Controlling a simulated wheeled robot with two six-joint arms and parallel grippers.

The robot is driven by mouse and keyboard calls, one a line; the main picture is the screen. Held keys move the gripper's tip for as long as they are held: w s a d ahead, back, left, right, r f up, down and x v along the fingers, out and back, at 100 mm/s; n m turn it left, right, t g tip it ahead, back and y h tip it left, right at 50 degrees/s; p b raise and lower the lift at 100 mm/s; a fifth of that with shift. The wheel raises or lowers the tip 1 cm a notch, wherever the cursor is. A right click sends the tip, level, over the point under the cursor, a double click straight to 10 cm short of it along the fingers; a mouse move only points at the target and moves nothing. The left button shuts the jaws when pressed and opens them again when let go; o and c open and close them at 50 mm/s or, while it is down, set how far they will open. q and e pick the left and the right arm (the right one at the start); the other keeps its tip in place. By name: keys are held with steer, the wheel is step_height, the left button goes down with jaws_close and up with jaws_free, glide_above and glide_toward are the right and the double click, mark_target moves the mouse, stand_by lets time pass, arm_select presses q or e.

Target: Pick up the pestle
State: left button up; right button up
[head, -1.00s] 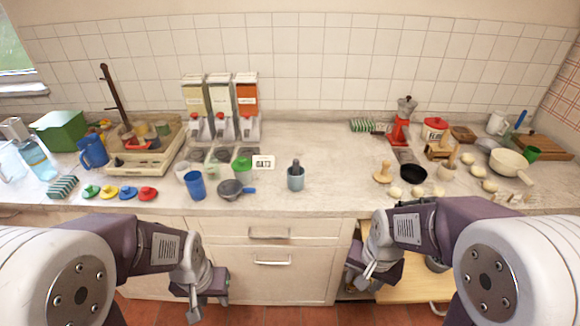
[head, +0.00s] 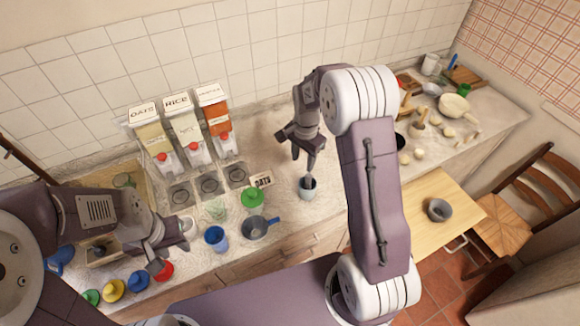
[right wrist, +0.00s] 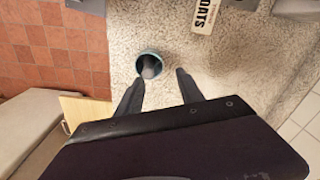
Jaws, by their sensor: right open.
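The grey pestle (head: 309,181) stands in a small blue-grey cup (head: 307,194) near the counter's front edge, its upper end sticking out. In the right wrist view the pestle (right wrist: 150,67) shows inside the cup's round rim (right wrist: 141,55). My right gripper (head: 304,161) is open and points down just above the pestle. In the right wrist view its two fingers (right wrist: 158,88) are apart, with the pestle beyond their tips and nothing between them. My left gripper (head: 169,254) hangs at the left by the counter's front edge, its fingers apart and empty.
A blue cup (head: 215,238), a dark sieve (head: 254,228), a green-lidded jar (head: 252,198) and an OATS card (head: 261,180) stand left of the cup. Dispensers (head: 186,135) stand behind. A grey bowl (head: 439,210) sits on a wooden pull-out board (head: 418,237) at the right.

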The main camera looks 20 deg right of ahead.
mark_target(310, 176)
steer(key=shift+s+d+r+p, duration=0.6)
steer(key=shift+s+d, duration=0.1)
steer(key=shift+s, duration=0.1)
steer(key=shift+s+d+f, duration=0.2)
steer(key=f, duration=0.1)
steer(key=f+p, duration=0.1)
steer(key=f, duration=0.1)
steer(key=shift+w+a+f, duration=0.2)
steer(key=shift+w+a, duration=0.1)
steer(key=shift+a, duration=0.1)
steer(key=shift+w+f, duration=0.15)
steer(key=shift+f, duration=0.05)
steer(key=shift+f+p, duration=0.2)
steer(key=shift+p, duration=0.25)
steer(key=f, duration=0.1)
steer(key=f+p, duration=0.1)
steer(key=s+d+f+p, duration=0.1)
steer(key=f, duration=0.1)
steer(key=shift+w+a+f, duration=0.1)
steer(key=shift+f, duration=0.2)
steer(key=shift+w+a+f, duration=0.1)
steer(key=shift+w, duration=0.05)
steer(key=c, duration=0.9)
arm_select(q)
step_height(310, 176, up, 7)
steer(key=shift+s+d+f, duration=0.15)
steer(key=shift+s+d, duration=0.3)
arm_select(e)
jaws_close()
